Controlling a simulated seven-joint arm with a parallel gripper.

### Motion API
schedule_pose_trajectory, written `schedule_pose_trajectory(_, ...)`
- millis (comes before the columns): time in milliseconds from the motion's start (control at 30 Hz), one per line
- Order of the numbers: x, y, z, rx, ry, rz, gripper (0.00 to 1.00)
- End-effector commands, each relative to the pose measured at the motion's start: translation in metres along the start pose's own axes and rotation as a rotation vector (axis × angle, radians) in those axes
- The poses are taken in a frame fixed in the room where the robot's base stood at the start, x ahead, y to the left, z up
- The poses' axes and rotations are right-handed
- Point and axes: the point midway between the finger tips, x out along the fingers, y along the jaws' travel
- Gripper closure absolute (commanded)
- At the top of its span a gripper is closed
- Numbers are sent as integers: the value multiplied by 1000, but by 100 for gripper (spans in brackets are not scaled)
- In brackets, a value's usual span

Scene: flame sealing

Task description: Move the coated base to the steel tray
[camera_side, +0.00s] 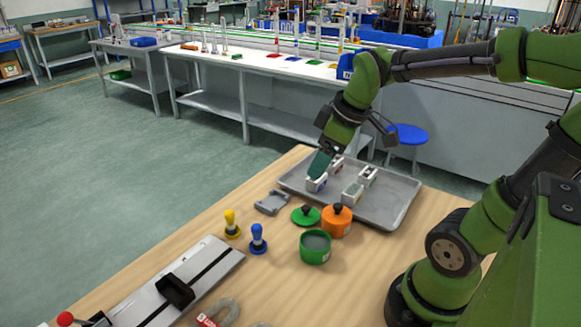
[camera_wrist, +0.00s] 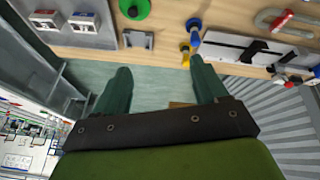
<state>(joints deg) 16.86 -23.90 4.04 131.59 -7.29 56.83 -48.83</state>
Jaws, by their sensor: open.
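The steel tray (camera_side: 392,214) lies on the wooden table and holds several small white blocks, one of them at its near left (camera_side: 316,185) and another near its middle (camera_side: 352,193). In the wrist view, two white blocks (camera_wrist: 45,20) (camera_wrist: 83,22) show at the upper left, with red and blue marks. I cannot tell which thing is the coated base. My gripper (camera_side: 321,166) is over the tray's left part in the side view, overlapping a block. In the wrist view, my gripper (camera_wrist: 161,72) is open, with bare floor showing between its fingers.
Left of the tray lie a grey bracket (camera_side: 272,202) and a green lid (camera_side: 305,216). An orange pot (camera_side: 337,222), an open green pot (camera_side: 315,248), and yellow (camera_side: 232,226) and blue (camera_side: 258,240) stamps stand nearer. A metal rail fixture (camera_side: 205,273) lies at front left.

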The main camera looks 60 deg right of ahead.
Motion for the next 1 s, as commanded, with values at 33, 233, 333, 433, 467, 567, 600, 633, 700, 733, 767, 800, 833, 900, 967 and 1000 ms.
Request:
schedule_pose_trajectory(33, -8, -18, 0, 101, 51, -14, 28)
schedule_pose_trajectory(233, -27, -66, 7, 499, 174, -123, 28)
schedule_pose_trajectory(333, -32, -77, 10, 615, 198, -170, 28)
schedule_pose_trajectory(433, -33, -83, 12, 674, 206, -193, 28)
schedule_pose_trajectory(467, -33, -83, 12, 681, 206, -196, 28)
schedule_pose_trajectory(567, -33, -84, 12, 691, 206, -199, 28)
schedule_pose_trajectory(600, -33, -83, 12, 690, 206, -198, 28)
schedule_pose_trajectory(633, -33, -83, 12, 690, 205, -198, 28)
schedule_pose_trajectory(700, -33, -83, 12, 689, 205, -197, 28)
schedule_pose_trajectory(733, -33, -83, 12, 689, 205, -197, 28)
schedule_pose_trajectory(767, -33, -83, 12, 689, 205, -197, 28)
schedule_pose_trajectory(800, -33, -83, 12, 689, 205, -197, 28)
schedule_pose_trajectory(833, -33, -83, 12, 688, 205, -197, 28)
schedule_pose_trajectory(900, -33, -83, 12, 688, 205, -197, 28)
schedule_pose_trajectory(967, -33, -83, 12, 688, 205, -196, 28)
schedule_pose_trajectory(1000, -33, -83, 12, 688, 205, -196, 28)
